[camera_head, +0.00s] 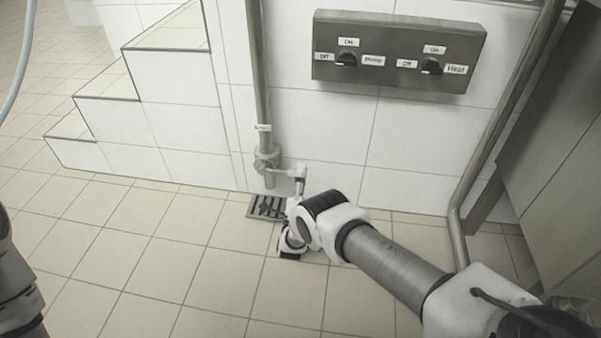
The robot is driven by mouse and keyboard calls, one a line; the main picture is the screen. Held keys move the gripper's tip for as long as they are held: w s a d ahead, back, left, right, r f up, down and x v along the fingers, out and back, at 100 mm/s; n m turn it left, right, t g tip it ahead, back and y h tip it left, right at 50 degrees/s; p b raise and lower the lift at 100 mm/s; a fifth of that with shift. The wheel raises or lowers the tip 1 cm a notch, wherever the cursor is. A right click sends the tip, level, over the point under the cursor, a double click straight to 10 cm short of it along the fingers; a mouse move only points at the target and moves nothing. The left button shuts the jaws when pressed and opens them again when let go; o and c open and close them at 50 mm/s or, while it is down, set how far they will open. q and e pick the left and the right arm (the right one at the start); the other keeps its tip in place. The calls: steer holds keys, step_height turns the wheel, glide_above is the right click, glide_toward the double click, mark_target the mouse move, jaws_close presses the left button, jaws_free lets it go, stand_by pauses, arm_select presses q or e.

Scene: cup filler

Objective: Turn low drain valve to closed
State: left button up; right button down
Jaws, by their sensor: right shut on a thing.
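The low drain valve (266,160) is a grey metal fitting near the bottom of a vertical pipe, just above the floor. Its pale handle (284,172) sticks out to the right of the valve body. My right gripper (296,194) is shut on the handle at its right end, low by the wall. My own wrist hides most of the fingers and the contact. The left arm shows only in part at the left edge; its gripper is out of the picture.
A dark drain grate (262,207) lies in the tiled floor below the valve. A control box (396,52) with two knobs is on the wall above. White steps (140,95) stand at left, a slanting pipe (497,120) and a grey cabinet (555,190) at right. Floor at front left is clear.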

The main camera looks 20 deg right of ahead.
steer(key=c, duration=0.9)
jaws_free()
steer(key=shift+f, duration=0.1)
steer(key=v, duration=0.7)
steer(key=shift+s, duration=0.2)
steer(key=shift+a+f, duration=0.15)
